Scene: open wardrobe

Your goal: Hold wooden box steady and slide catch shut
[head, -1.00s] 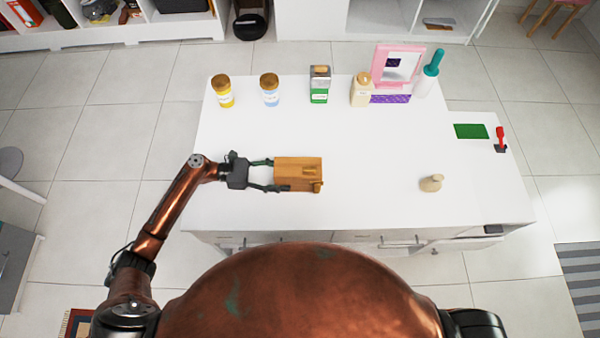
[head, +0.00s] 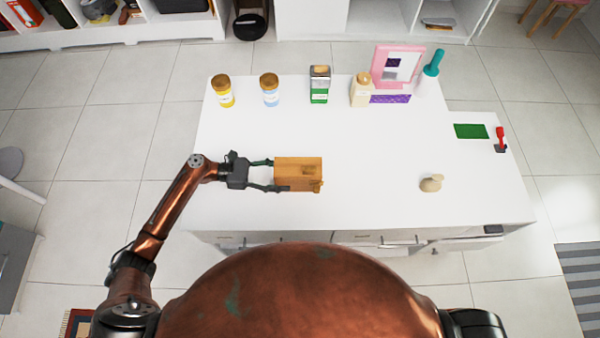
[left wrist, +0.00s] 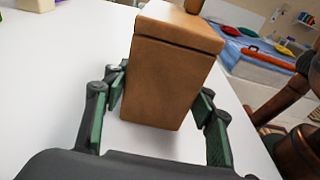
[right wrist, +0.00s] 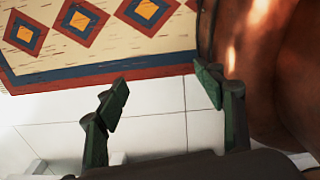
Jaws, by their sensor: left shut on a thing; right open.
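The brown wooden box (head: 297,172) lies on the white table, left of its middle. Its catch (head: 317,185) is a small wooden piece at the box's right front; whether it is open or shut is too small to tell. My left gripper (head: 268,175) comes from the left and is shut on the box, one finger on each side. The left wrist view shows the box (left wrist: 170,75) between the left fingers (left wrist: 163,100). My right gripper (right wrist: 165,88) is open and empty, away from the table, over the floor and a patterned rug. It does not show in the head view.
Two jars (head: 222,92), a green-labelled container (head: 319,85), a beige bottle (head: 361,90), a pink frame (head: 397,64) and a teal-topped bottle (head: 429,72) line the table's back. A small beige object (head: 431,184) stands at right. The table between it and the box is clear.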

